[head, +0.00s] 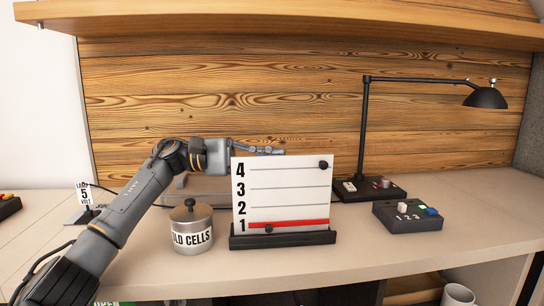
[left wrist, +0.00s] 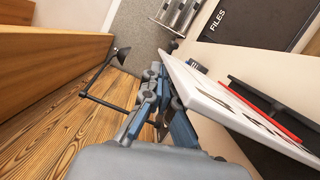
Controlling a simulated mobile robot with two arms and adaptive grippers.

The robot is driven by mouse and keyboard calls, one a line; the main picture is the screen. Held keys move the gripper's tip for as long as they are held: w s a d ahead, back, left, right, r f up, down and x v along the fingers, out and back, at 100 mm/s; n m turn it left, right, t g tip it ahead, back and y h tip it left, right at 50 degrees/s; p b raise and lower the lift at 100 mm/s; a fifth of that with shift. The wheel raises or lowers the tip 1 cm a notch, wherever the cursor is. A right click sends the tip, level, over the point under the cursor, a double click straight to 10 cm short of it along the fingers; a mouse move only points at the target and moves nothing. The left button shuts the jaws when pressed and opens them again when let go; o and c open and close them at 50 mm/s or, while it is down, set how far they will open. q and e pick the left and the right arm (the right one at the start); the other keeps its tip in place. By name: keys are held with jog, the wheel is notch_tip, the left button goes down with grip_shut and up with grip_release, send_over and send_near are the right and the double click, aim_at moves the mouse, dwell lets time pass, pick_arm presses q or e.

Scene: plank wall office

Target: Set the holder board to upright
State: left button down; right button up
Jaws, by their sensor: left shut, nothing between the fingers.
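A white board (head: 284,190) marked 4, 3, 2, 1 stands about upright in a black base (head: 283,239) at the middle of the desk. It has a red strip by the 1 and two dark knobs. A low grey-brown piece (head: 205,188) lies behind it, mostly hidden, so I cannot tell its shape. My left gripper (head: 275,151) is shut and empty, just behind the white board's top left edge. In the left wrist view my shut fingers (left wrist: 158,85) are close beside the white board (left wrist: 225,95); I cannot tell whether they touch. My right gripper is out of view.
A lidded metal canister (head: 191,228) stands left of the board, under my left arm. A black lamp (head: 364,130) and a button box (head: 407,216) stand to the right. A small "5 volt" sign (head: 83,194) is at the left. The front desk strip is clear.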

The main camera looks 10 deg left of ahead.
pick_arm(q)
jog(key=a, duration=1.2)
jog(key=shift+s+f, duration=0.3)
jog(key=shift+f, duration=0.05)
